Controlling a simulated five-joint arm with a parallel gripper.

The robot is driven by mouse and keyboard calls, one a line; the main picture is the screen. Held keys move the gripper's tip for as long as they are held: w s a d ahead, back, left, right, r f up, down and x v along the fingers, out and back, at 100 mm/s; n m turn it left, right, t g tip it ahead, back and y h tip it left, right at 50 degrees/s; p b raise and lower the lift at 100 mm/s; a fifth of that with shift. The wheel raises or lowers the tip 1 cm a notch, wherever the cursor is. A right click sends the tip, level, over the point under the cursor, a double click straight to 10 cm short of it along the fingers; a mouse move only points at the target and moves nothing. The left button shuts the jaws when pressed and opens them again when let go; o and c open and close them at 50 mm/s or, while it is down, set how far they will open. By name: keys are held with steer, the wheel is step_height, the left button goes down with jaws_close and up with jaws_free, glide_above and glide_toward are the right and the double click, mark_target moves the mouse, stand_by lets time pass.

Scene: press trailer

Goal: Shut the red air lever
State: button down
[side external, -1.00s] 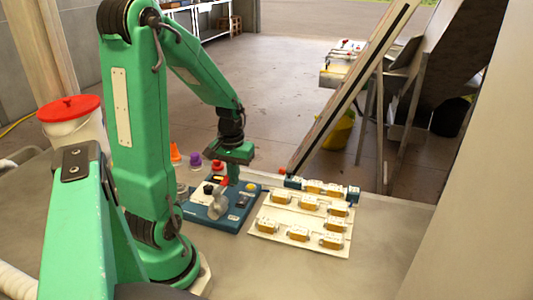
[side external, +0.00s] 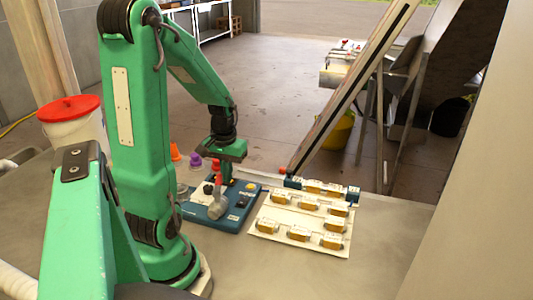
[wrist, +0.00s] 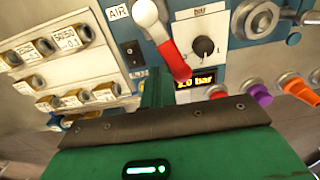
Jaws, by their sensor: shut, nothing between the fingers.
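The red air lever (wrist: 174,60) shows in the wrist view, with a pale metal hub beside the AIR label (wrist: 117,12). It slants from the hub down to the right, its red end near the pressure display (wrist: 195,82). My gripper (wrist: 157,78) is shut and empty, its green fingers close to the left of the lever's red end. I cannot tell whether they touch. In the side view, my gripper (side external: 228,181) points down over the blue panel (side external: 202,222), and the lever's grey metal part (side external: 217,209) shows in front of it.
A black knob (wrist: 204,47) sits right of the lever. Red, purple (wrist: 257,94) and orange (wrist: 300,88) caps stand further right. A pale board with several brass-coloured blocks (side external: 299,233) lies right of the panel. A slanted beam (side external: 350,88) rises behind.

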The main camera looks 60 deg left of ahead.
steer(key=shift+a, duration=0.1)
steer(key=shift+s+a, duration=0.6)
steer(key=shift+s, duration=0.45)
